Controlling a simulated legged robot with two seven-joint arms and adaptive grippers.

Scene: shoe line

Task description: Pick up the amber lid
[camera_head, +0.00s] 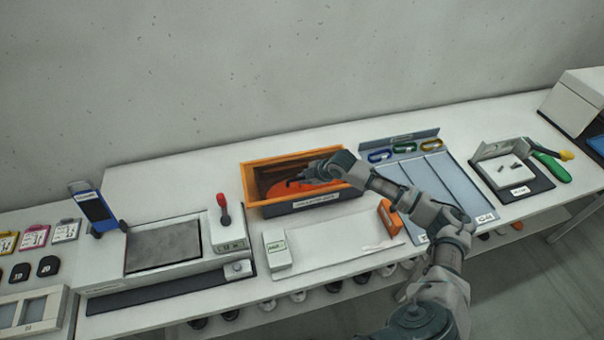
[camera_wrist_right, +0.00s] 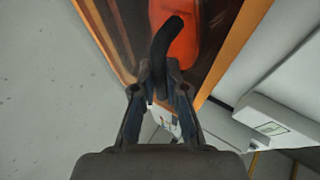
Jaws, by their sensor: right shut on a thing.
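An orange-rimmed bin (camera_head: 247,187) with a dark grey labelled front stands at the middle of the bench. Inside it lies a rounded orange piece (camera_head: 280,190), which looks like the amber lid; it also shows in the right wrist view (camera_wrist_right: 180,45). A dark curved piece (camera_wrist_right: 170,36), like a handle, stands out in front of it. My right gripper (camera_head: 308,174) reaches over the bin from the right. In the wrist view its fingers (camera_wrist_right: 158,80) are closed on the base of the dark curved piece. Whether the orange piece is raised, I cannot tell. My left gripper is not in view.
A white mat (camera_head: 330,245) lies in front of the bin, with a small white box (camera_head: 277,250) and an orange block (camera_head: 390,217) at its ends. A blue-grey tray (camera_head: 480,195) lies right. A scale-like device (camera_head: 165,245) stands left. The back wall is close behind.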

